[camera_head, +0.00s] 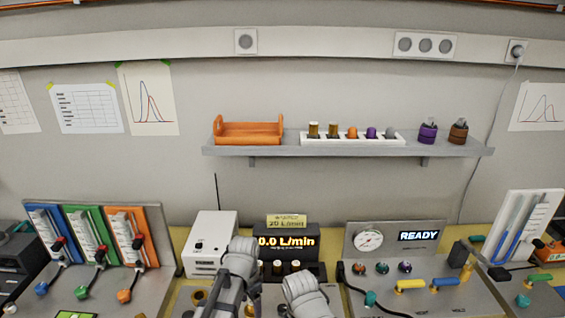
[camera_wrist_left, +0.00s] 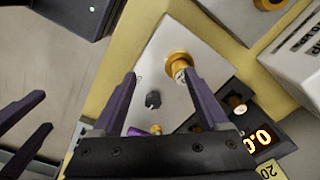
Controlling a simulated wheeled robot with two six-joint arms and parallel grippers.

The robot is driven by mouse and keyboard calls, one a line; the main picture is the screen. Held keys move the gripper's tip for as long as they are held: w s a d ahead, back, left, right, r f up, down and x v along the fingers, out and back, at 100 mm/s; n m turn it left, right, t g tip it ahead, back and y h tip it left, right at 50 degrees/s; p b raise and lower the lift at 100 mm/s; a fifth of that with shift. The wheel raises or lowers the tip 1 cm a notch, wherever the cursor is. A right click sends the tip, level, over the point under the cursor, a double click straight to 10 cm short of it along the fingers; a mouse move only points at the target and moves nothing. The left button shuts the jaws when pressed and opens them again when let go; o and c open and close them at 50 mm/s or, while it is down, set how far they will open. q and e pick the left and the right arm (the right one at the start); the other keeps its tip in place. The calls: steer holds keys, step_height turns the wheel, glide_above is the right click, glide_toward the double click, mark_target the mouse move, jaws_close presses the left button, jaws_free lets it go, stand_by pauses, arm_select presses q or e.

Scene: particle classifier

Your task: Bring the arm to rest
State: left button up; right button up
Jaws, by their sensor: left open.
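My left arm comes in at the bottom middle of the head view, and its gripper is hidden there by the wrist. In the left wrist view my left gripper (camera_wrist_left: 160,75) is open, with nothing between its fingers. Beyond it lies a light plate (camera_wrist_left: 150,60) with a brass knob (camera_wrist_left: 178,58) and a small dark knob (camera_wrist_left: 153,100). I cannot tell how far the fingertips are above it. My right arm's wrist (camera_head: 308,297) shows beside the left one. Two dark fingers of my right gripper (camera_wrist_left: 46,111) show apart at the left wrist view's left edge, empty.
A flow display (camera_head: 286,241) and a white box (camera_head: 212,240) stand behind my arms. A lever panel (camera_head: 165,220) is at left, a gauge panel (camera_head: 400,262) at right. A shelf (camera_head: 270,150) on the wall holds an orange tray (camera_head: 247,140) and several vials.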

arm_select(q)
steer(key=s+a+n, duration=0.7)
steer(key=a+n, duration=0.1)
steer(key=n, duration=0.2)
steer(key=s+d+m+y, duration=0.1)
steer(key=s+d+m, duration=0.2)
steer(key=d, duration=0.8)
steer(key=shift+s+m+g, duration=0.3)
steer(key=shift+s, duration=0.85)
steer(key=shift+d, duration=0.1)
